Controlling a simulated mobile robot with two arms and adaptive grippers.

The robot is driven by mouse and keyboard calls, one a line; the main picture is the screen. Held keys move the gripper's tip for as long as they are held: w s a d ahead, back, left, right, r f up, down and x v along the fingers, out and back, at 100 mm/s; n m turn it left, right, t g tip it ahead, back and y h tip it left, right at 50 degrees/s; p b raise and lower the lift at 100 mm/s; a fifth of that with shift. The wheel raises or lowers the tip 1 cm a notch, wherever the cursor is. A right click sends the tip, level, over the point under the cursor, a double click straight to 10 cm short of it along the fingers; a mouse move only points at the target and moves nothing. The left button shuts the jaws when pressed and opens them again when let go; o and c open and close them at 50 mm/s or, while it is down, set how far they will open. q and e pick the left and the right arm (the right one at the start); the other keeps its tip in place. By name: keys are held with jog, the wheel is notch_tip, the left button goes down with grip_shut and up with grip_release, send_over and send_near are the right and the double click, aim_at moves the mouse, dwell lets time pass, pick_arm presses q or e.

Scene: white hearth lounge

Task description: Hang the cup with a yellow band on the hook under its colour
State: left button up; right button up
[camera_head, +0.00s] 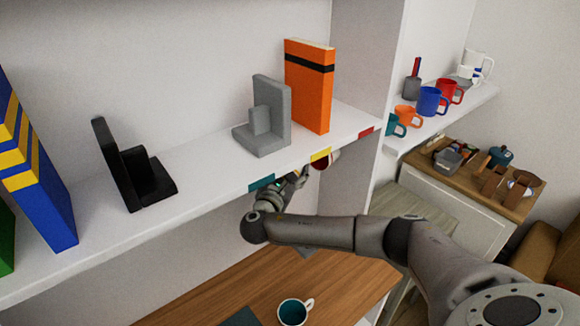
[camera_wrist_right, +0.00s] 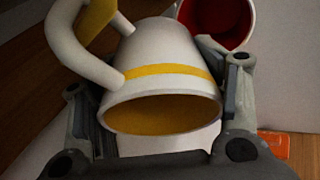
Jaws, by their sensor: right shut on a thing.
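The white cup with a yellow band (camera_wrist_right: 165,72) and yellow inside fills the middle of the right wrist view, its handle at upper left. My right gripper (camera_wrist_right: 165,110) is shut on it, one finger on each side. In the head view my right gripper (camera_head: 290,188) is just under the shelf edge, between the teal tag (camera_head: 262,183) and the yellow tag (camera_head: 320,155). The held cup is mostly hidden there. A red tag (camera_head: 366,132) is farther right. The hooks cannot be made out. My left gripper is not in view.
A cup with a red inside (camera_wrist_right: 215,18) is close beyond the held cup. A teal-lined cup (camera_head: 293,312) stands on the wooden surface below. The shelf (camera_head: 205,180) holds bookends and an orange book (camera_head: 308,90). Several mugs stand on the right shelf.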

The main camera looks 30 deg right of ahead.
dwell(0.3)
jog(key=o, duration=1.2)
jog(key=shift+o, duration=0.2)
jog(key=shift+s+a, duration=0.2)
jog(key=shift+a, duration=0.1)
jog(key=p+v, duration=0.3)
jog(key=v, duration=0.3)
jog(key=shift+p, duration=0.4)
dwell(1.2)
jog(key=shift+s+a+f, duration=0.1)
jog(key=shift+a, duration=0.1)
dwell(0.6)
